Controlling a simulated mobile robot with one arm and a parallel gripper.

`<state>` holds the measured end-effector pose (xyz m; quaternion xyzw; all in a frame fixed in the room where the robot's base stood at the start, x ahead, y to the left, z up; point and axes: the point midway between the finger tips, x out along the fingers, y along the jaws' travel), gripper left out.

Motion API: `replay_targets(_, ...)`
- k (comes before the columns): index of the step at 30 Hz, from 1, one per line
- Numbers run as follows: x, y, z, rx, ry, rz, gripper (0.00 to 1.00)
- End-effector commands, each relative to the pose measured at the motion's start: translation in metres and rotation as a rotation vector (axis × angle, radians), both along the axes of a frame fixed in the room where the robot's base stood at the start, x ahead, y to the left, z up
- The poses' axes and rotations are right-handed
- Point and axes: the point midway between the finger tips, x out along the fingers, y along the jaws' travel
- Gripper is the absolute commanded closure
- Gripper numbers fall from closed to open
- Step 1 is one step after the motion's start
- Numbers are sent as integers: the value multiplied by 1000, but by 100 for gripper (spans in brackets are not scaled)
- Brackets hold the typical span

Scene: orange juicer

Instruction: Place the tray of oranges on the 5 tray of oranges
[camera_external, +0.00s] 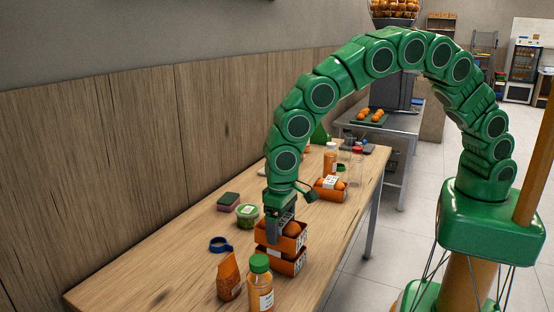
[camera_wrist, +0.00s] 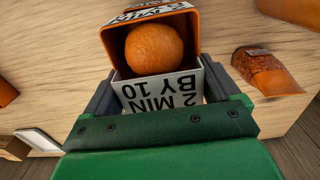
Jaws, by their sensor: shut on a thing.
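My gripper (camera_external: 280,212) is shut on the end wall of an orange tray of oranges (camera_external: 290,240). In the wrist view, the fingers (camera_wrist: 160,88) straddle the held tray's white label (camera_wrist: 165,92), which reads "2 MIN BY 10" upside down, and an orange (camera_wrist: 154,48) sits in the tray. A second orange tray (camera_external: 287,265) is directly below the held one; I cannot tell if they touch. Another tray of oranges (camera_external: 325,194) with a white label stands farther back on the table. The numbers on these two trays are too small to read.
An orange pouch (camera_external: 229,277) and a green-capped bottle (camera_external: 261,284) stand close in front of the trays. A blue ring (camera_external: 221,244), a green-lidded tub (camera_external: 247,215) and a sponge (camera_external: 229,201) lie to the left. An orange bottle (camera_external: 330,160) stands behind the far tray.

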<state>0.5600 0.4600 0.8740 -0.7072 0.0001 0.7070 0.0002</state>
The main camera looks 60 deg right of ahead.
Motion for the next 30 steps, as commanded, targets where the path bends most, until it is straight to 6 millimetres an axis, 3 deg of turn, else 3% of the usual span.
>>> replay_targets(6, 0, 0, -3, 0, 0, 0, 48)
replay_targets(7, 0, 0, -2, 0, 0, 0, 6)
replay_targets(8, 0, 0, -2, 0, 0, 0, 1)
replay_targets(20, 0, 0, 3, 1, -1, 0, 0)
replay_targets(30, 0, 1, 46, 3, -3, 1, 0)
